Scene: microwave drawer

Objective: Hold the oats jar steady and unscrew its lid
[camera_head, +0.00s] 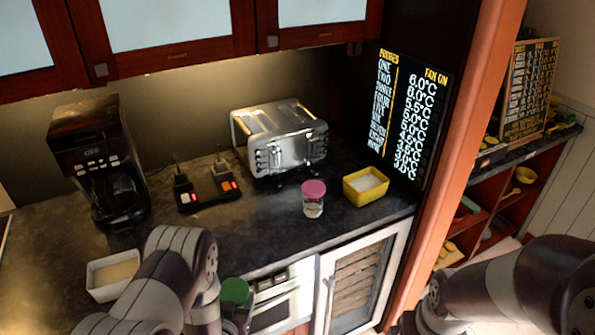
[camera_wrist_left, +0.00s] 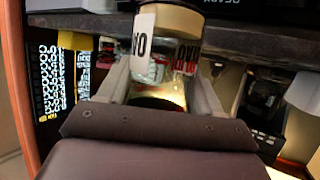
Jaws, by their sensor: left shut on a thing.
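The green lid (camera_head: 234,291) shows in the head view in front of the counter edge, beside my left arm. My left gripper (camera_wrist_left: 160,75) is shut on the oats jar (camera_wrist_left: 181,25), a clear jar with a pale label and dark letters. In the left wrist view its fingers lie on both sides of the jar; that view looks upside down, and the green lid cannot be made out there. In the head view most of the jar is hidden below the lid and behind my arm. My right arm comes in at lower right; its gripper is out of view.
On the counter (camera_head: 270,222) stand a coffee maker (camera_head: 100,165), a silver toaster (camera_head: 280,140), a pink-lidded jar (camera_head: 313,200), a yellow bowl (camera_head: 366,187) and a white bowl (camera_head: 113,275). A white-framed glass-door cabinet (camera_head: 357,290) is below. An orange-brown post (camera_head: 460,150) stands at right.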

